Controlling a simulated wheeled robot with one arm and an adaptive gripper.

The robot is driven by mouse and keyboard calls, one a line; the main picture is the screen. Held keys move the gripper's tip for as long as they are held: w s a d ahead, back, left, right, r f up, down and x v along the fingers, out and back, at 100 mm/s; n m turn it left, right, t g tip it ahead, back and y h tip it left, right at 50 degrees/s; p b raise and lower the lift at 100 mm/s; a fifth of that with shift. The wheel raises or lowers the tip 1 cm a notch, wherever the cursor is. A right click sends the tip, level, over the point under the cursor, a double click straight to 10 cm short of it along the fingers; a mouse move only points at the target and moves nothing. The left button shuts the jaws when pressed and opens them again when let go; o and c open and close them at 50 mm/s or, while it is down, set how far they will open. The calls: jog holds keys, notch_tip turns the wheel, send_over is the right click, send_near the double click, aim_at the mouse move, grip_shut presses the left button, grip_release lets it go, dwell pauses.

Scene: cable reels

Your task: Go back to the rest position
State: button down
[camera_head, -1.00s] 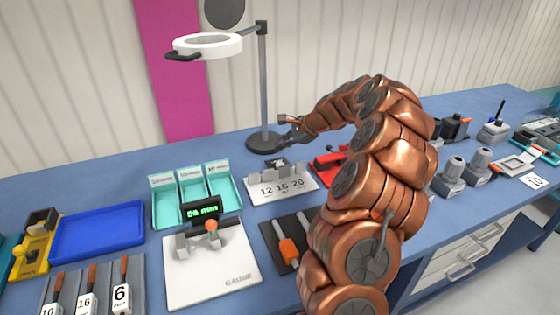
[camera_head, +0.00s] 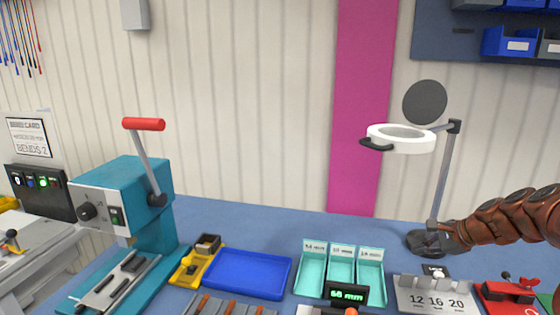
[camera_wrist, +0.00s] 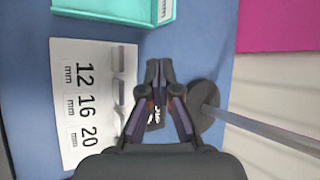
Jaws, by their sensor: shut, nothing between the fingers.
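My gripper (camera_head: 437,232) is at the right in the head view, on my copper-coloured arm (camera_head: 515,215), in front of the lamp's post and dark round base (camera_head: 418,241). In the wrist view my gripper (camera_wrist: 158,66) has its fingertips together with nothing held, above the blue bench top. A small black piece with a white label (camera_wrist: 155,119) shows between the finger links, below them on the bench. The white 12/16/20 mm holder (camera_wrist: 70,140) lies beside the gripper in the wrist view; it also shows in the head view (camera_head: 410,297).
The ring-lamp magnifier (camera_head: 402,138) rises on a thin post close to my gripper. Teal bins (camera_head: 312,266), a blue tray (camera_head: 247,272), a teal press with a red-handled lever (camera_head: 120,195) and a red tool (camera_head: 510,292) stand along the bench.

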jog(key=s+a+r+n+g, duration=0.2)
jog(key=s+a+n+g, duration=0.3)
jog(key=s+a+n, duration=0.95)
jog(key=s+a+f+n+g+h, duration=0.1)
jog(key=s+a, duration=0.1)
jog(key=s, duration=0.7)
jog(key=s+a+f+n+g+h, duration=0.1)
jog(key=s+a+f+h, duration=0.1)
jog(key=s, duration=0.6)
jog(key=s+a+f+n+g+h, duration=0.1)
jog(key=s+a+h, duration=0.1)
jog(key=s, duration=0.7)
jog(key=shift+s+a+f+n+g, duration=0.25)
jog(key=shift+s+n+g, duration=0.05)
jog(key=shift+n, duration=0.05)
jog(key=shift+a, duration=0.1)
